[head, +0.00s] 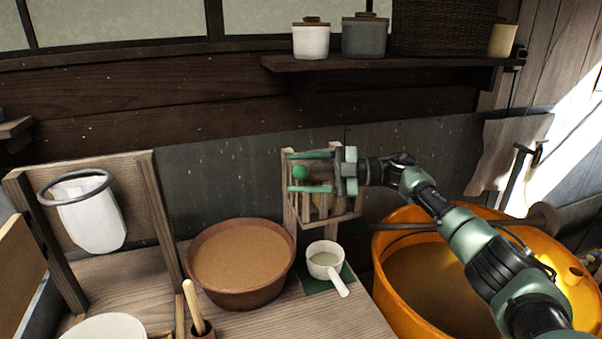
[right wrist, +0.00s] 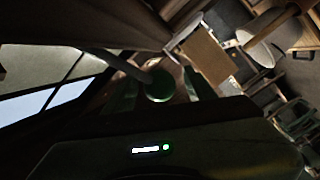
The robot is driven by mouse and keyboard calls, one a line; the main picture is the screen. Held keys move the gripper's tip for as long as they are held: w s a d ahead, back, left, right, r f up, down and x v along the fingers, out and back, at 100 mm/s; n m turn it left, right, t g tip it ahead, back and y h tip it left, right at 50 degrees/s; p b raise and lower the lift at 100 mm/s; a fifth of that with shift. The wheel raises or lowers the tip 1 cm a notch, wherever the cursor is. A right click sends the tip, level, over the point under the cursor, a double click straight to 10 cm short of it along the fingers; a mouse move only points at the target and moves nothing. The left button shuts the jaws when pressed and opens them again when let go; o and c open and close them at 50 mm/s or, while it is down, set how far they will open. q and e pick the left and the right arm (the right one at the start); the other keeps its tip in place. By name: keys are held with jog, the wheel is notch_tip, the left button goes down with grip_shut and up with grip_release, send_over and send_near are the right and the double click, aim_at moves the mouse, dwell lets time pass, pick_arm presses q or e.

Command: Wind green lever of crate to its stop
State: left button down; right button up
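The green lever's round knob (head: 300,172) shows at the front of the small wooden crate (head: 347,208) that hangs on the wall. My right gripper (head: 292,172) reaches in from the right, its green fingers spread above and below the knob with gaps. In the right wrist view the knob (right wrist: 160,85) sits between the two fingers (right wrist: 158,92), and a grey rod runs from it to the upper left. The gripper's body hides part of the crate and the rest of the lever. My left gripper is in neither view.
A brown bowl (head: 240,262) and a white ladle cup (head: 324,260) stand on the bench below the crate. An orange tub (head: 385,243) is at the right under my right arm. A shelf (head: 390,62) with jars is above. A white bag (head: 92,222) hangs at the left.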

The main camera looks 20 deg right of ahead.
jog(key=shift+d, duration=0.1)
jog(key=shift+s+d+f, duration=0.1)
jog(key=shift+d, duration=0.25)
jog(key=b+v, duration=0.3)
jog(key=v, duration=0.4)
